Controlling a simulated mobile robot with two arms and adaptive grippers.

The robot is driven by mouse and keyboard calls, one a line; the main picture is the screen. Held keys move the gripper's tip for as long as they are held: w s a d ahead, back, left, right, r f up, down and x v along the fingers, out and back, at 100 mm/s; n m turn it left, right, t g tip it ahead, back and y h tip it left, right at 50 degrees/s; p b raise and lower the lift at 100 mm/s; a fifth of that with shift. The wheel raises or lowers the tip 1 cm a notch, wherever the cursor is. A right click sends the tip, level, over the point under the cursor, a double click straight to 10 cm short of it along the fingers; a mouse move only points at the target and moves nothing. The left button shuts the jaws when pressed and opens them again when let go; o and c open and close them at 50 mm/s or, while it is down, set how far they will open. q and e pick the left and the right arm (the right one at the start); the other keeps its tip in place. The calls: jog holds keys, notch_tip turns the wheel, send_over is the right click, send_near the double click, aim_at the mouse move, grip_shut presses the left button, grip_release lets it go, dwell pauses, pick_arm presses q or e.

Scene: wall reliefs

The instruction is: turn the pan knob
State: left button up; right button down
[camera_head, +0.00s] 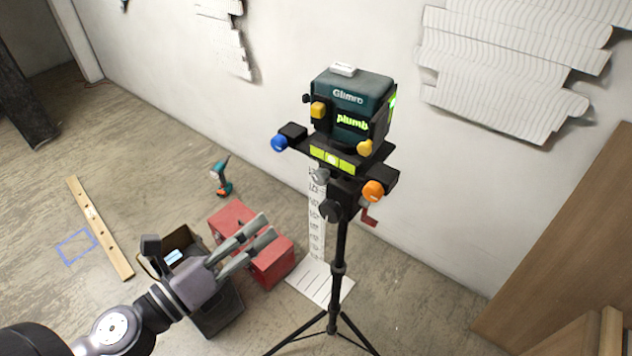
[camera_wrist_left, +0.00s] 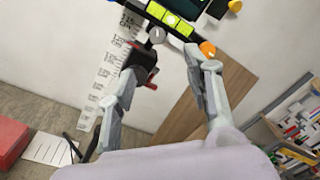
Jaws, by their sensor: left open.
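A dark teal levelling device (camera_head: 352,100) with "plumb" lit in green sits on a black tripod head. No label shows which is the pan knob. My left gripper (camera_head: 268,226) is open and empty, left of the tripod column and apart from the head. My right gripper is out of view.
A red toolbox (camera_head: 262,240) and an open dark box (camera_head: 222,312) lie on the floor below my left arm. The tripod legs (camera_head: 335,325) spread at the bottom. A wooden panel (camera_head: 570,220) leans at right. White reliefs (camera_head: 515,60) hang on the wall.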

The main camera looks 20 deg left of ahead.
aim_at(317, 180)
pick_arm(q)
jog(key=p+x, duration=0.4)
jog(key=x, duration=1)
jog(key=shift+w+a+f, duration=0.1)
jog(key=shift+w+f, duration=0.05)
jog(key=shift+w, duration=0.05)
jog(key=shift+p+x, duration=0.5)
jog(key=shift+x, duration=0.4)
jog(key=shift+f, duration=0.15)
jog(key=shift+c, duration=0.2)
grip_shut()
